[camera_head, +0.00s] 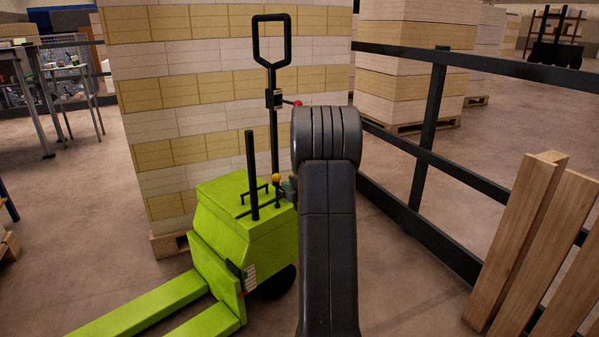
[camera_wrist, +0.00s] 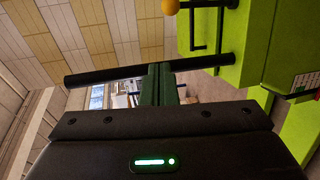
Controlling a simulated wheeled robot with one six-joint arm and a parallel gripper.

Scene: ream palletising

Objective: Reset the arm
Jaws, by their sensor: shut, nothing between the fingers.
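My arm (camera_head: 328,230) reaches forward in the middle of the head view, its rounded black joint at the top. It hides most or all of my gripper there. In the wrist view my gripper (camera_wrist: 162,84) shows two dark fingers close together, shut and empty. A black upright bar (camera_wrist: 110,76) of the green pallet truck crosses the picture by the fingertips; I cannot tell whether they touch. The green pallet truck (camera_head: 228,215) stands just left of my arm in the head view, with its black loop handle (camera_head: 272,42) rising behind.
A tall stack of white and tan reams (camera_head: 190,110) stands on a pallet behind the truck. A black railing (camera_head: 428,130) runs along the right. Wooden planks (camera_head: 520,240) lean at the lower right. Open floor (camera_head: 80,190) lies at the left.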

